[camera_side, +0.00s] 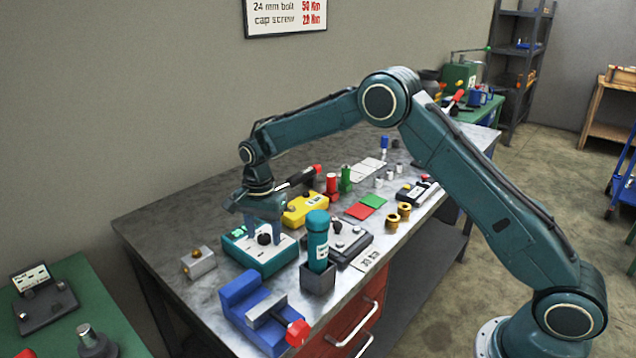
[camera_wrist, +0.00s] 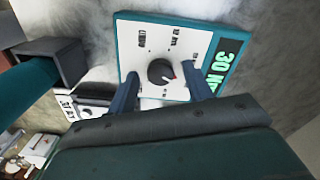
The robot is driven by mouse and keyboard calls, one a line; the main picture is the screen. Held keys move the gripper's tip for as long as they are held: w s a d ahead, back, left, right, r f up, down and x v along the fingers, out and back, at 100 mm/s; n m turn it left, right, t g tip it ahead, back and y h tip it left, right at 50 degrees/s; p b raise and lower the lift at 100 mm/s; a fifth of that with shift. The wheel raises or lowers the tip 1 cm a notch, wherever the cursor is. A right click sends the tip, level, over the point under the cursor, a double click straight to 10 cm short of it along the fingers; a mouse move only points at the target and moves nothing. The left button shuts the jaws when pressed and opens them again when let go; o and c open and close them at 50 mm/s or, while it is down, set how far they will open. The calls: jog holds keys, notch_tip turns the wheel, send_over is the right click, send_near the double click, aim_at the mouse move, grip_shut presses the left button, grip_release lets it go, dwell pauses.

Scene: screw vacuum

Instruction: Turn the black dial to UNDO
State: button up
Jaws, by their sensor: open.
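The black dial (camera_wrist: 161,72) is a round knob with a red pointer mark, set on a white panel. The panel sits on a teal control box (camera_side: 240,247), which also shows in the wrist view (camera_wrist: 125,33) with a lit display (camera_wrist: 222,68) reading about 30. In the side view the dial (camera_side: 264,239) stands just below my gripper (camera_side: 265,236). My gripper is open, pointing down, with its blue fingers (camera_wrist: 161,90) on either side of the dial and apart from it in the wrist view. The pointer aims towards the lower right in the wrist view.
A teal cylinder (camera_side: 318,240) stands in a grey holder (camera_side: 319,278) right of the box. A blue vise (camera_side: 250,305) is in front, a metal block (camera_side: 198,263) at left, and a yellow box (camera_side: 305,208) behind. The bench's left back area is clear.

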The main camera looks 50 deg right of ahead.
jog(key=shift+f, duration=0.1)
jog(key=shift+c, duration=0.2)
jog(key=c, duration=0.9)
jog(key=shift+c, duration=0.2)
